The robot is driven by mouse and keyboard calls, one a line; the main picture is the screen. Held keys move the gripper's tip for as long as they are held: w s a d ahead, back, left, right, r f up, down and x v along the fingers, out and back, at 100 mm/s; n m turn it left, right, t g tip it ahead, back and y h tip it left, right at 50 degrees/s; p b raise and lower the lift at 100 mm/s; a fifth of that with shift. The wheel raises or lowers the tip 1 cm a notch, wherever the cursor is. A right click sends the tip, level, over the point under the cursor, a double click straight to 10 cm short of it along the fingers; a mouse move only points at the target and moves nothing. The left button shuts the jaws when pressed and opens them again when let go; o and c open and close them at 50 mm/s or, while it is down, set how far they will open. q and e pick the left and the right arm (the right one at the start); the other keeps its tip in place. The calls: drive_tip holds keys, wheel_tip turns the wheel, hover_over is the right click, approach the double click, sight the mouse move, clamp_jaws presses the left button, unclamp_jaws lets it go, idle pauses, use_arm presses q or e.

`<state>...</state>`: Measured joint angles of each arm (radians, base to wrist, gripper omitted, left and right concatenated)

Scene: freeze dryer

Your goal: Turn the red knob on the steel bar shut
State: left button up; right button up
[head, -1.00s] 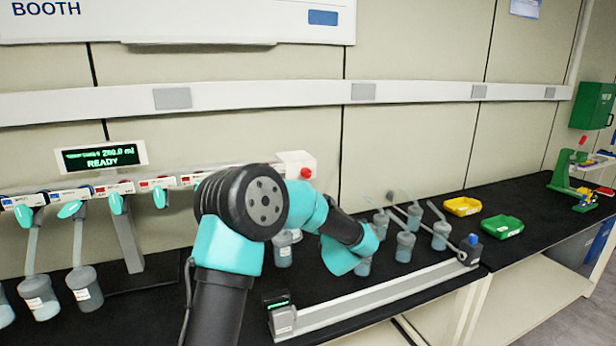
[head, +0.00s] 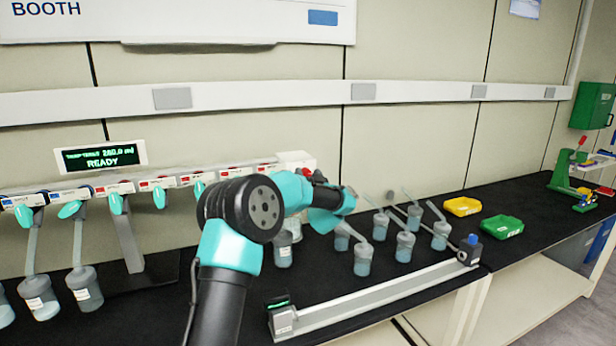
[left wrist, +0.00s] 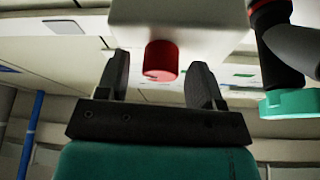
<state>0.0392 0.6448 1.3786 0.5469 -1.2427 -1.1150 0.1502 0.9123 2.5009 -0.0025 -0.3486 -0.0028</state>
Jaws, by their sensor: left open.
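The red knob (left wrist: 161,61) sticks out of a white block (left wrist: 180,14) in the left wrist view. In the head view the white block (head: 294,158) stands at the right end of the steel bar (head: 160,183), and my arm largely hides the knob. My left gripper (left wrist: 160,80) is open, with one dark finger on each side of the knob. Gaps show between the knob and both fingers. In the head view my left gripper (head: 311,177) is close in front of the block. My right gripper is in neither view.
Valves with teal handles (head: 70,209) line the bar, some with flasks (head: 84,290) hanging. One valve handle (left wrist: 291,102) is close at the right in the wrist view. Several flasks (head: 404,246) stand on the black bench behind a metal rail (head: 375,291). Yellow (head: 462,206) and green (head: 502,226) trays lie right.

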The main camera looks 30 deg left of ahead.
use_arm(q)
drive_tip(key=c, duration=0.9)
drive_tip(key=shift+n+g+y, duration=0.3)
drive_tip(key=shift+n, duration=0.3)
drive_tip(key=n+g, duration=0.1)
drive_tip(key=n, duration=0.1)
drive_tip(key=n+g+y, duration=0.1)
drive_tip(key=n, duration=0.2)
drive_tip(key=shift+y, duration=0.3)
drive_tip(key=n+g, duration=0.1)
drive_tip(key=n, duration=0.2)
drive_tip(key=n+g+y, duration=0.1)
drive_tip(key=n+g, duration=0.1)
drive_tip(key=n, duration=0.1)
drive_tip(key=shift+n, duration=0.4)
drive_tip(key=n+g, duration=0.1)
drive_tip(key=n, duration=0.2)
drive_tip(key=n+g, duration=0.1)
drive_tip(key=n, duration=0.1)
drive_tip(key=shift+r+n+g+h, duration=0.1)
drive_tip(key=shift+n+g+h, duration=0.2)
drive_tip(key=shift+n+g, duration=0.1)
drive_tip(key=n+g+h, duration=0.1)
drive_tip(key=n, duration=0.3)
drive_tip(key=shift+n, duration=0.3)
drive_tip(key=shift+g, duration=0.4)
